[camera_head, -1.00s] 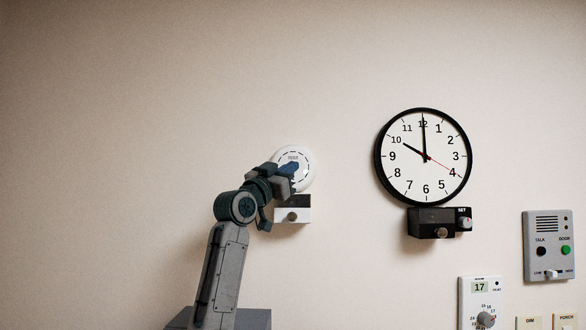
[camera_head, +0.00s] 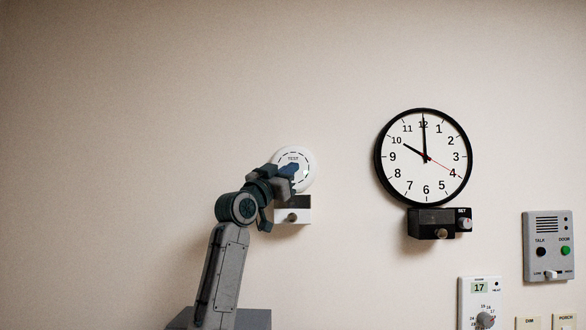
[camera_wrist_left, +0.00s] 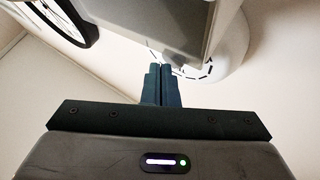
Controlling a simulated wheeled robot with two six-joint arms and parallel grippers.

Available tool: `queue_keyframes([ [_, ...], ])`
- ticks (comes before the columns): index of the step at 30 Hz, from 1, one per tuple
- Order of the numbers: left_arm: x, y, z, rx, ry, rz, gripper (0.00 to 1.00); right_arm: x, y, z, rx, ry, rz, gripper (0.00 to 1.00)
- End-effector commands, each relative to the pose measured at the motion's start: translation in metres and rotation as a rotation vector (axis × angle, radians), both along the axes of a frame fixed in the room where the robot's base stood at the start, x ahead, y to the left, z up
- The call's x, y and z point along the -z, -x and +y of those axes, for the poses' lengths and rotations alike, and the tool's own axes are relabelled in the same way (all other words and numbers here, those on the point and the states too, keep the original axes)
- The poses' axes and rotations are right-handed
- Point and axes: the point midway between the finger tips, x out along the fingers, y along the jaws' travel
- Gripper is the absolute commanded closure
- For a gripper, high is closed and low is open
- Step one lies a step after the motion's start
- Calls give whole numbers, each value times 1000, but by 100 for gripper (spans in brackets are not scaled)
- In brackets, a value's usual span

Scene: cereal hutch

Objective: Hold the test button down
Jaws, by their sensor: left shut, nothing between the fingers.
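A round white alarm (camera_head: 304,159) marked TEST, with a dashed ring, is on the wall left of the clock. Its centre, where a test button would sit, is hidden behind my left gripper (camera_head: 294,170). That gripper is shut and empty, and its tips overlap the alarm's face; I cannot tell whether they touch or press it. In the left wrist view the shut fingers (camera_wrist_left: 161,72) point at the white disc (camera_wrist_left: 228,62), which is partly covered by a grey block. My right gripper is not in view.
A white-and-black box with a knob (camera_head: 292,215) sits just below the alarm. A wall clock (camera_head: 424,157) with a black SET box (camera_head: 432,218) is to the right. An intercom (camera_head: 548,246) and a thermostat (camera_head: 481,303) are at lower right. The wall at left is bare.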

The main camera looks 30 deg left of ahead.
Motion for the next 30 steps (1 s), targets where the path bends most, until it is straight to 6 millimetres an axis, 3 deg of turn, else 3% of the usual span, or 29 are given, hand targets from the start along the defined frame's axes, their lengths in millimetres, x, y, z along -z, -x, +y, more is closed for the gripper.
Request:
queue_keyframes([
  [30,0,-7,4,0,0,0,100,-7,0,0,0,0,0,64],
])
